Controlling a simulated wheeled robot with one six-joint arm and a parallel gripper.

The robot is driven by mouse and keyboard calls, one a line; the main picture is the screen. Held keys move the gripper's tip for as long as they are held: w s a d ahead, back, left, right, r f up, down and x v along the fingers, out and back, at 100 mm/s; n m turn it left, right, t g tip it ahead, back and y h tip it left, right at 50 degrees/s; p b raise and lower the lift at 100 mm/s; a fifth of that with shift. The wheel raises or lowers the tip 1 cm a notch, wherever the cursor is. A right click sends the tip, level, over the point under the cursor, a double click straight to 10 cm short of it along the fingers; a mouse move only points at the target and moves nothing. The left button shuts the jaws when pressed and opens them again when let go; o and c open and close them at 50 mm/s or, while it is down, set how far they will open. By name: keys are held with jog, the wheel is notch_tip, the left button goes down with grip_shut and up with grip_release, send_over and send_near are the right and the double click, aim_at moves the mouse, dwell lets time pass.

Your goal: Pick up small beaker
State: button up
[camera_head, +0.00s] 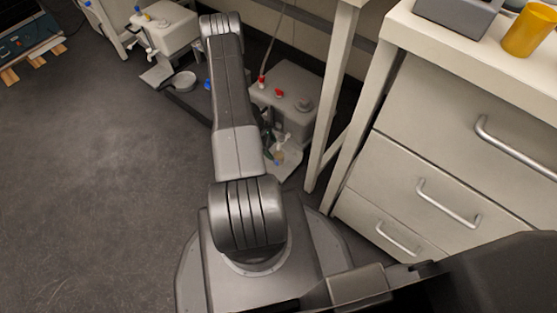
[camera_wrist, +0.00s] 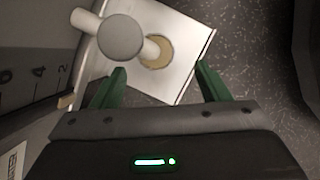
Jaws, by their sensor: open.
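A small beaker (camera_wrist: 158,56), seen from above as a round tan shape, stands on a white plate (camera_wrist: 195,42) in the wrist view. A grey round head on a white stem overlaps its left side. In the head view the small beaker (camera_head: 280,157) shows faintly at the foot of a grey-white machine. My gripper (camera_wrist: 160,77) has two green fingers spread apart with nothing between them. The beaker lies beyond the fingertips, roughly centred between them in the picture. In the head view my arm hides most of the gripper.
The machine (camera_head: 290,105) with red caps stands on the floor beside a table leg (camera_head: 332,110). A drawer cabinet (camera_head: 440,150) fills the right, with a yellow cup (camera_head: 527,28) on top. Open floor (camera_head: 90,170) lies left.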

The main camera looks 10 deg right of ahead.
aim_at(276, 152)
jog(key=x, duration=0.1)
jog(key=b+x, duration=0.1)
jog(key=x, duration=0.1)
jog(key=b+x, duration=0.1)
jog(key=x, duration=0.1)
jog(key=shift+w+d, duration=0.1)
jog(key=shift+w, duration=0.15)
jog(key=c, duration=1.5)
jog(key=shift+r, duration=0.1)
